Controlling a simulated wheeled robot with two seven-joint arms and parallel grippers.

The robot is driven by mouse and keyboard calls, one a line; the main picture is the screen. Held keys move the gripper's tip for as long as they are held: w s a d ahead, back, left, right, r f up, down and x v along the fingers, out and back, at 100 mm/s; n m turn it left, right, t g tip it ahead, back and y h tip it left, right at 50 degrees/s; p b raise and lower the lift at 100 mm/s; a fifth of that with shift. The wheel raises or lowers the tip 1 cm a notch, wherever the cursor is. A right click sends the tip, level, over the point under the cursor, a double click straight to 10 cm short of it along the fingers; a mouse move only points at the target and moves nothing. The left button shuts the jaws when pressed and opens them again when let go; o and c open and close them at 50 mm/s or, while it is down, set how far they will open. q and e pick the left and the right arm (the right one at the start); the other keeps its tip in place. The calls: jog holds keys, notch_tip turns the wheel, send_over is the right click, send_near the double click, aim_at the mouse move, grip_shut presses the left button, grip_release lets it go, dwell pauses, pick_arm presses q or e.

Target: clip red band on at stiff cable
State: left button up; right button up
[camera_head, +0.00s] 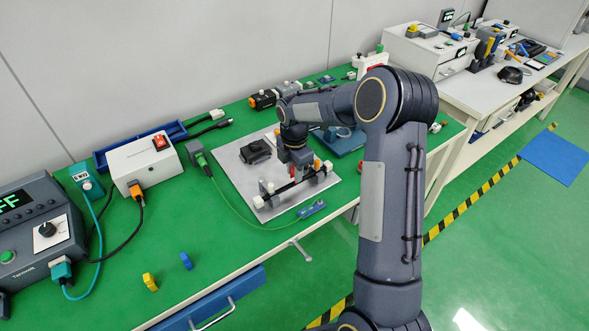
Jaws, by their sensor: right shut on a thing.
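My right gripper (299,167) points down over a grey metal plate (231,164) on the green bench. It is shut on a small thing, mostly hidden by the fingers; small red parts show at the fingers. A dark stiff cable (278,191) runs along the front of the plate between white end pieces (258,202). The gripper is right at this cable, near its middle. Whether the held thing touches the cable or is around it, I cannot tell. My left gripper is out of view.
A black block (255,151) sits on the plate behind the cable. A blue handheld piece (311,209) on a green lead lies at the bench's front edge. A yellow piece (150,282) and a blue piece (186,261) lie front left. A white box (146,164) stands left.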

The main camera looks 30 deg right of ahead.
jog(key=shift+f+b, duration=0.95)
jog(key=shift+f, duration=0.55)
jog(key=o, duration=1)
jog(key=shift+o, duration=0.2)
jog(key=shift+r, duration=0.15)
notch_tip(320, 180, up, 8)
jog(key=shift+f, duration=0.2)
